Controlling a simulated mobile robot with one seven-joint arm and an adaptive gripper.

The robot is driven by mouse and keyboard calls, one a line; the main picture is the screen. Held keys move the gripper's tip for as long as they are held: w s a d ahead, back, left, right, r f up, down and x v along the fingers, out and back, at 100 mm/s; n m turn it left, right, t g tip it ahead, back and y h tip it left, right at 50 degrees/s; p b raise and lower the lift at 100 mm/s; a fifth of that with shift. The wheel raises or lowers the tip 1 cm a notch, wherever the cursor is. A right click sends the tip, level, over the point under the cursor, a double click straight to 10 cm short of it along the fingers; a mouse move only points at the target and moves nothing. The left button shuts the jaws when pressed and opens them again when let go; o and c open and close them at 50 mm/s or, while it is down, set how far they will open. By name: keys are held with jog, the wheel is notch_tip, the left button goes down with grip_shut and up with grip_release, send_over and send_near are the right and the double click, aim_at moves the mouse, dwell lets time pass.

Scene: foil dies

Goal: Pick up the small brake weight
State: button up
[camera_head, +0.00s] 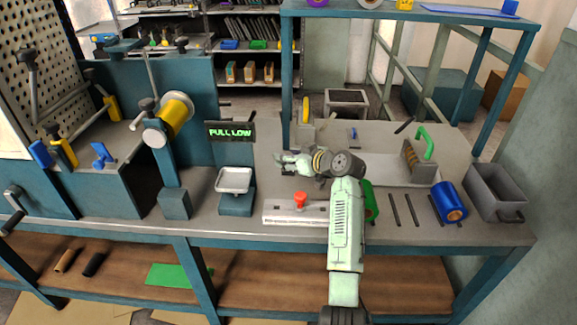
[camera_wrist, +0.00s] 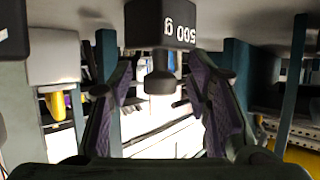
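In the wrist view a dark block weight (camera_wrist: 162,22) marked "500 g" appears upside down at the top centre. Its short dark knob (camera_wrist: 160,83) points down in the picture, between my fingers. My gripper (camera_wrist: 163,92) is open, one finger on each side, with visible gaps to the knob. I cannot tell how far the knob lies beyond the fingertips. In the head view my gripper (camera_head: 283,161) reaches left over the bench, behind the white plate with the red knob. I cannot make out the weight there; the arm may hide it.
Another dark block (camera_wrist: 12,32) with a white mark is cut off at the wrist view's left edge. A scale with a tray (camera_head: 234,180) stands left of my gripper. A red knob (camera_head: 300,199) sits on the front plate. A blue roll (camera_head: 449,202) and grey bin (camera_head: 495,191) stand right.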

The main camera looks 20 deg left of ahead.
grip_shut()
dwell(0.3)
dwell(0.4)
